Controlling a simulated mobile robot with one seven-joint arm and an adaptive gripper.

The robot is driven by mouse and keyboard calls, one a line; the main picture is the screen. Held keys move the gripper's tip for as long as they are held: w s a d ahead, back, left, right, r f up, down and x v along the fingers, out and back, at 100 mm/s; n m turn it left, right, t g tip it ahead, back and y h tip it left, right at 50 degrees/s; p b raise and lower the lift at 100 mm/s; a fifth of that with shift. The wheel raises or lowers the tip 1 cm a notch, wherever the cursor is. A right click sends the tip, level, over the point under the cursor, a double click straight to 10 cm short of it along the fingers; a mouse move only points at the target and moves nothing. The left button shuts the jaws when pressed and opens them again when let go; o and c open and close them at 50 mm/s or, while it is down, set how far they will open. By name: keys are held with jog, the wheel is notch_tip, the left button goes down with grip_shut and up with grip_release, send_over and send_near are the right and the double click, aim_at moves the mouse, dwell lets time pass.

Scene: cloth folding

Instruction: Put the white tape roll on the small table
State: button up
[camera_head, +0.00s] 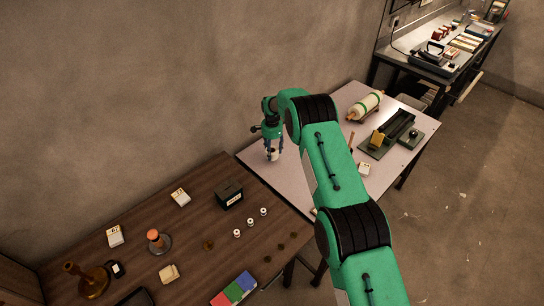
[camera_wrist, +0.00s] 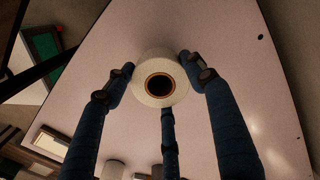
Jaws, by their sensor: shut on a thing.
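The white tape roll (camera_wrist: 147,68) is between the blue fingers of my gripper (camera_wrist: 160,80) in the wrist view, with its brown-rimmed core facing the camera. My gripper is shut on it. In the head view my gripper (camera_head: 273,150) points down over the left part of a light-topped table (camera_head: 250,160), with the roll (camera_head: 273,156) small and pale at its fingertips. The light tabletop (camera_wrist: 230,60) fills most of the wrist view behind the roll. I cannot tell whether the roll touches the top.
The light table also bears a white-and-green roller (camera_head: 366,105) and a dark green tray (camera_head: 388,135) to the right. A brown wooden table (camera_head: 140,230) with several small items, including a black box (camera_head: 229,194), adjoins at the left. Bare tabletop surrounds my gripper.

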jog(key=shift+f, duration=1.75)
jog(key=shift+f, duration=0.15)
jog(key=o, duration=1.2)
notch_tip(320, 180, up, 12)
jog(key=shift+r+p, duration=0.15)
jog(key=shift+p, duration=0.15)
